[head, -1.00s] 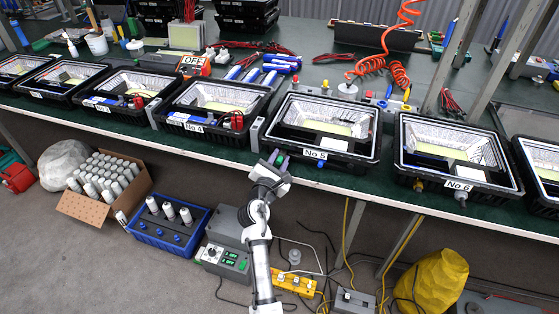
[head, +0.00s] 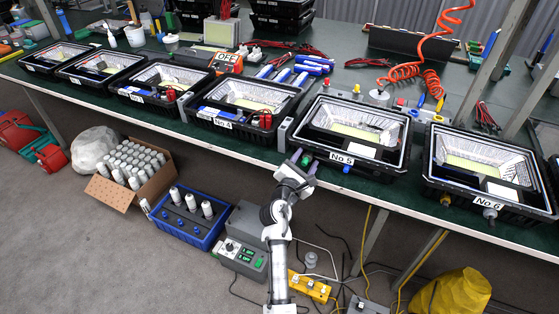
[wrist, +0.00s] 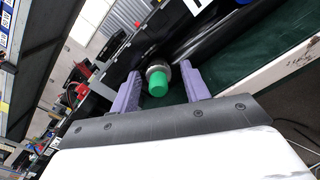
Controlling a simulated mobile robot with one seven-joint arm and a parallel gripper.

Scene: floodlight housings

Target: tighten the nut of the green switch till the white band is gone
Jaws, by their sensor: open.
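The green switch (wrist: 158,88) points toward me in the wrist view, on the front of the black housing marked No 5 (head: 403,152). Its grey metallic nut (wrist: 158,70) sits behind the green cap, against the housing. My gripper (wrist: 162,72) is open, with one purple finger on each side of the switch and nut. Small gaps show, and I see no contact. In the head view the green switch (head: 306,160) is small and partly hidden by my gripper (head: 302,156). I cannot make out a white band.
A blue switch (head: 346,169) sits on the same housing front to the right. Housing No 6 (head: 540,212) stands further right, No 4 (head: 222,124) to the left. The bench edge runs below them. A blue crate (head: 183,238) and a grey control box (head: 243,255) are on the floor.

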